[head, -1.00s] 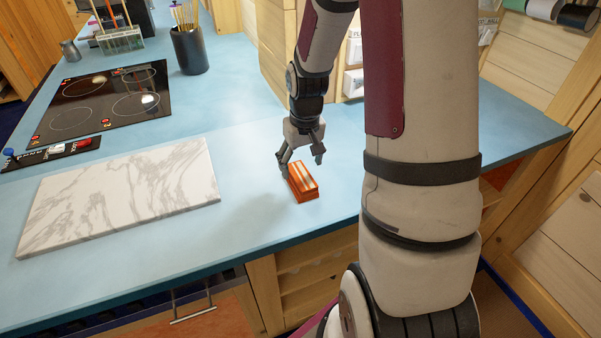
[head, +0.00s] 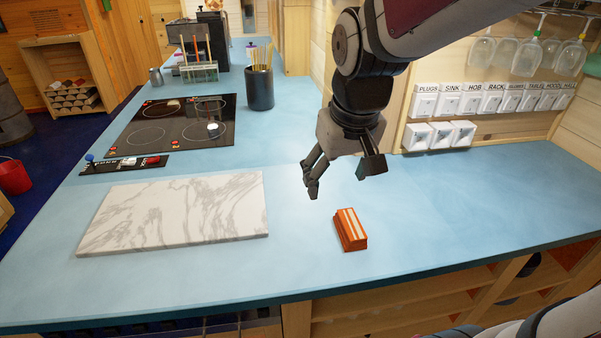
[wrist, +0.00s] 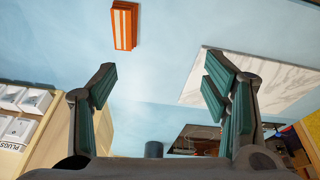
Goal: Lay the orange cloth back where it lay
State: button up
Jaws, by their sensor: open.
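The orange cloth (head: 350,230) is a folded block with pale stripes. It lies on the blue counter (head: 430,220), to the right of the marble board and near the counter's front edge. In the wrist view the cloth (wrist: 124,26) shows at the top, beyond the fingertips. My gripper (head: 343,180) is open and empty, raised above the counter behind the cloth and apart from it. Both fingers (wrist: 160,85) show spread in the wrist view with nothing between them.
The marble board (head: 178,212) lies left of the cloth. A black hob (head: 172,120) and a dark pot of sticks (head: 259,88) are farther back. Labelled switches (head: 440,134) and hanging glasses (head: 510,55) line the back wall. The counter right of the cloth is clear.

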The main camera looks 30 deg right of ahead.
jog(key=s+a+r+t, duration=0.1)
jog(key=s+a+r, duration=0.1)
jog(key=s, duration=0.3)
jog(key=s+a+r+n+t+y, duration=0.1)
jog(key=s+a+r, duration=0.1)
jog(key=s+a, duration=0.2)
jog(key=shift+s+a+r, duration=0.3)
jog(key=shift+s+r, duration=0.1)
jog(key=shift+s, duration=0.15)
dwell(0.5)
